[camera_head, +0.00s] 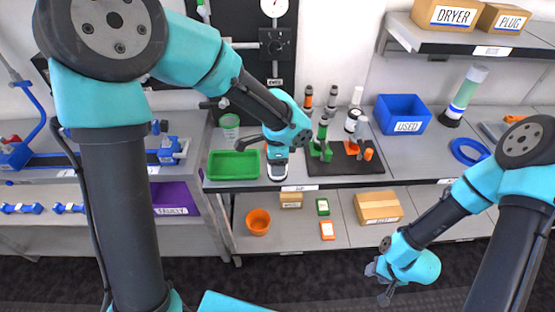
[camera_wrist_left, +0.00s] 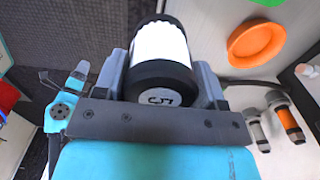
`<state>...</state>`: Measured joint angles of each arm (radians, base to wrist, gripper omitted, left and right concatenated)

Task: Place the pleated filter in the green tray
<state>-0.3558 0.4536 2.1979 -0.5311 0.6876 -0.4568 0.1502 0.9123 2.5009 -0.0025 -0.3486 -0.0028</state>
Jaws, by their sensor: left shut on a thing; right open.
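The pleated filter is a white cylinder with black end caps. In the left wrist view the filter (camera_wrist_left: 160,52) sits between the two dark fingers of my left gripper (camera_wrist_left: 165,88), which is shut on it. In the head view my left gripper (camera_head: 278,164) hangs over the bench just right of the green tray (camera_head: 233,165), and only a little of the filter shows under it. The green tray lies on the bench's left end and looks empty. My right gripper (camera_head: 379,281) is open and empty, low over the dark floor in front of the bench.
A black mat (camera_head: 340,167) with several fittings lies right of my left gripper. A blue "USED" bin (camera_head: 403,113) stands behind it. A clear cup (camera_head: 230,126) stands behind the tray. An orange bowl (camera_head: 258,222) and a cardboard box (camera_head: 378,207) are on the lower shelf.

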